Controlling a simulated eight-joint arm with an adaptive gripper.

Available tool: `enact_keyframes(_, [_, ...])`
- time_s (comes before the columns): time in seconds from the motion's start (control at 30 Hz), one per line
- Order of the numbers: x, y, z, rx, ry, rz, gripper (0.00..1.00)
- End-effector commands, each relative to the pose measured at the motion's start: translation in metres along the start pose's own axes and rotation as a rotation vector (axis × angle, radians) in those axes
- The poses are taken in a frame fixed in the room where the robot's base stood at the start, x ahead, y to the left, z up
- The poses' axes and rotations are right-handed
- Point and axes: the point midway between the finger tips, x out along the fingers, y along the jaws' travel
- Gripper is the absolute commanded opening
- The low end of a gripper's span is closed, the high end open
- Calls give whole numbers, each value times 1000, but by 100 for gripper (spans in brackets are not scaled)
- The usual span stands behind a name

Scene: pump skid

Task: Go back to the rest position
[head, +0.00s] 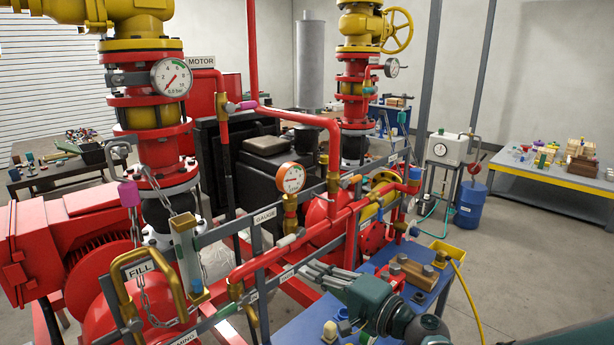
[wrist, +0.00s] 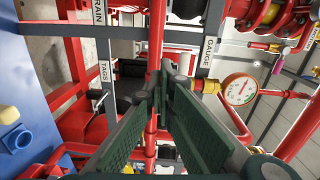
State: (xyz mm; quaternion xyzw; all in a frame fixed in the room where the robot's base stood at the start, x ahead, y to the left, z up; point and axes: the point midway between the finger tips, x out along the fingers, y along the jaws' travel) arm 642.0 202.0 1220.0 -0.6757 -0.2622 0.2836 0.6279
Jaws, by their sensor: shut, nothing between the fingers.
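My gripper (head: 306,270) is at the lower middle of the head view, reaching left from my dark green wrist over the blue bench toward the red pipework. It is shut and empty. In the wrist view its two dark green fingers (wrist: 161,88) come together at the tips, in front of a red pipe. From these views I cannot tell whether the tips touch the pipe or the grey label rail (head: 262,281). No object is held.
Red pipes (head: 333,222) and a pressure gauge (head: 291,178) stand close to my gripper; the gauge also shows in the wrist view (wrist: 239,89). The blue bench (head: 297,328) below carries small parts and a wooden block (head: 415,273). Open floor (head: 530,285) lies to the right.

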Motion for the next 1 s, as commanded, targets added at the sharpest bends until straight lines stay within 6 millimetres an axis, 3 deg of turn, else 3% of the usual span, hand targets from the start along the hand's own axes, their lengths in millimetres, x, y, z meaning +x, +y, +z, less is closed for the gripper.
enact_keyframes(0.47, [-29, 25, 20, -229, -35, 249, 0])
enact_keyframes(1.0, [-96, 57, 28, -502, -75, 562, 0])
